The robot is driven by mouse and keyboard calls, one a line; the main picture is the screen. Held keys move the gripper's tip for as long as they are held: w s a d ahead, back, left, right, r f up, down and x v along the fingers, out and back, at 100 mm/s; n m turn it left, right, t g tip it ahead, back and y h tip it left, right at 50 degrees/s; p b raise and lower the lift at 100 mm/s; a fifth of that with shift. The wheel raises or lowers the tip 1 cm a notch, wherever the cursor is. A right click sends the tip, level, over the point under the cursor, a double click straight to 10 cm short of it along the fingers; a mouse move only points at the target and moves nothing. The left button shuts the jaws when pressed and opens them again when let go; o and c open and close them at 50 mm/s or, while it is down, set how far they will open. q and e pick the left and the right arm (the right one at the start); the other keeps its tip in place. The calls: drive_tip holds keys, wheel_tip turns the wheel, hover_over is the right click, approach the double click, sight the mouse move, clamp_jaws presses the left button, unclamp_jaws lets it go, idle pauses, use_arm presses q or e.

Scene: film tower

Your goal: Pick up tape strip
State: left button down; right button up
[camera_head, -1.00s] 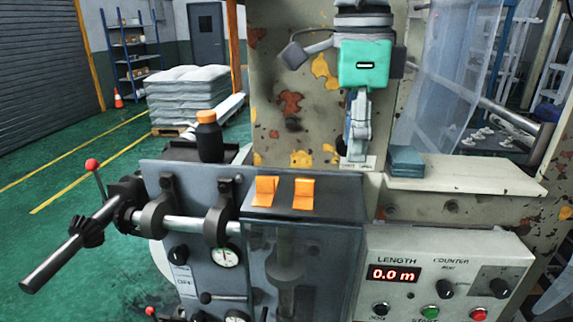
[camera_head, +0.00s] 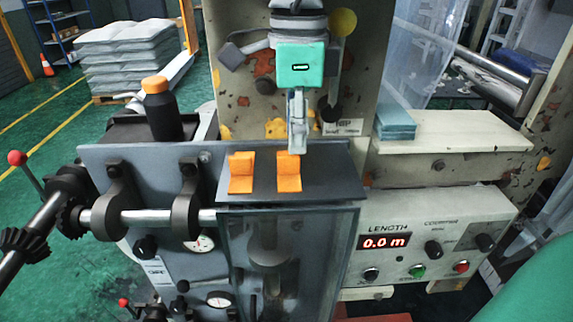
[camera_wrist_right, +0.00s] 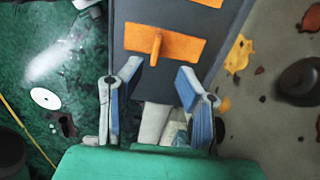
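Two orange tape strips, a left one (camera_head: 242,174) and a right one (camera_head: 289,176), lie on the dark top plate (camera_head: 335,182) of the machine. Each has a raised tab. My right gripper (camera_head: 298,148) is just behind and above the right strip, fingers pointing down; contact cannot be told from the head view. In the right wrist view its two blue-grey fingers (camera_wrist_right: 158,74) are spread with nothing between them. One strip (camera_wrist_right: 188,48) with its upright tab lies just beyond the fingertips, and the other (camera_wrist_right: 208,12) is cut by the top edge. My left gripper is not in view.
The worn machine column (camera_head: 230,100) stands close behind the right gripper. A black bottle with an orange cap (camera_head: 163,112) stands left of the plate. Blue-grey pads (camera_head: 395,124) lie on the ledge at right. The control panel (camera_head: 425,240) reads 0.0 m.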

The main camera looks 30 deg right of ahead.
sight(293, 156)
drive_tip(key=f, duration=0.2)
drive_tip(key=a+f, duration=0.1)
drive_tip(key=f, duration=0.1)
drive_tip(key=shift+s+f, duration=0.1)
drive_tip(key=shift+s, duration=0.2)
drive_tip(key=shift+w+f, duration=0.2)
drive_tip(key=shift+f, duration=0.15)
drive_tip(key=shift+d, duration=0.2)
drive_tip(key=shift+c, duration=0.8)
drive_tip(key=shift+s, duration=0.1)
clamp_jaws()
